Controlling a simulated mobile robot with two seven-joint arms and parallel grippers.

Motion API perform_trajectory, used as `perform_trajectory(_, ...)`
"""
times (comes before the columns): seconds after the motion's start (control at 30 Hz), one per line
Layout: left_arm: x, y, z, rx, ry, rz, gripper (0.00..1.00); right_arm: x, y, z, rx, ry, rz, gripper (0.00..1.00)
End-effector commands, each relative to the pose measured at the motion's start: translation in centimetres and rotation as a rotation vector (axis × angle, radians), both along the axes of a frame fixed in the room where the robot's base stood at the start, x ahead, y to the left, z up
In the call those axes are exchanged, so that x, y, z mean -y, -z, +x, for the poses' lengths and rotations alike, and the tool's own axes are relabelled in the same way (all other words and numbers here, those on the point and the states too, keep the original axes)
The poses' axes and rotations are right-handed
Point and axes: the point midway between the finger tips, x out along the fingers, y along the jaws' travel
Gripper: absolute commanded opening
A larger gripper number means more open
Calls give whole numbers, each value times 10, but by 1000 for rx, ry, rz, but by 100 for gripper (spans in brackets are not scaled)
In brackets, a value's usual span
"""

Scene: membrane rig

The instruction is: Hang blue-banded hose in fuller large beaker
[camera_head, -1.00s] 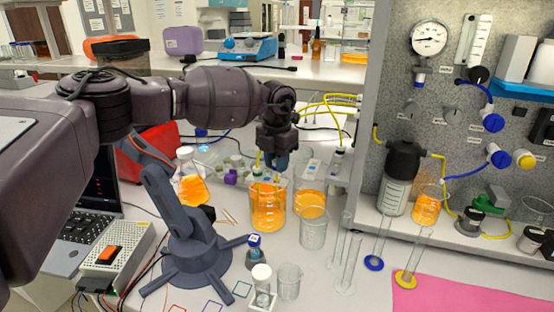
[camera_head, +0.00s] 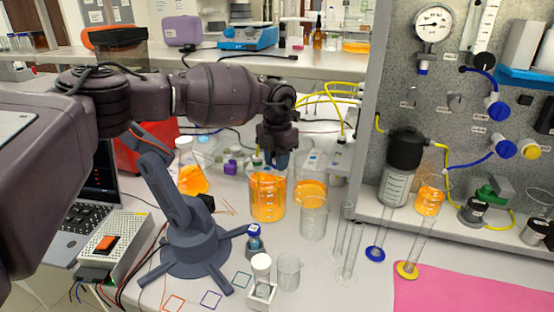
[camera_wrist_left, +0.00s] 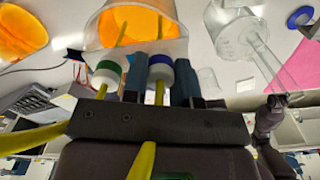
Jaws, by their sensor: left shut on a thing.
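My left gripper (camera_head: 280,158) is shut on the blue-banded hose (camera_wrist_left: 160,68), whose white collar with the blue band sits between the fingers. It is at the rim of a large beaker of orange liquid (camera_head: 268,202), which also shows in the left wrist view (camera_wrist_left: 137,24). The yellow hose end points into that beaker's mouth; its exact depth is unclear. The green-banded hose (camera_wrist_left: 106,72) is beside it, at the same beaker's rim. A second large beaker (camera_head: 311,190) with orange liquid stands behind right, partly hidden, and looks less full. My right gripper is not in view.
An empty clear beaker (camera_head: 313,218) stands close in front of the second large one. An orange flask (camera_head: 190,178) is at the left. Glass cylinders (camera_head: 350,250) stand to the right, before the grey rig panel (camera_head: 400,95). Small bottles and a beaker (camera_head: 289,272) stand in front.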

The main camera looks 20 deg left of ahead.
Motion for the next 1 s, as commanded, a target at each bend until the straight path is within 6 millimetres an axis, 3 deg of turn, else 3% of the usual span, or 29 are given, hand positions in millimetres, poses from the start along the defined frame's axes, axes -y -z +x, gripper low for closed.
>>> perform_trajectory(0.4, 0, 1, 0, 0, 0, 0, 2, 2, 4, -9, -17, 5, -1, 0)
perform_trajectory(0.73, 0, 4, 0, 0, 0, 0, 2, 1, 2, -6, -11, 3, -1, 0)
perform_trajectory(0.77, 0, 4, 0, 0, 0, 0, 29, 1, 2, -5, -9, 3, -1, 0)
perform_trajectory(0.93, 0, 4, 0, 0, 0, 0, 55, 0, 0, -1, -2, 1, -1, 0)
perform_trajectory(1.0, 0, 4, 0, 0, 0, 0, 56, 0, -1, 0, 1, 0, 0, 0)
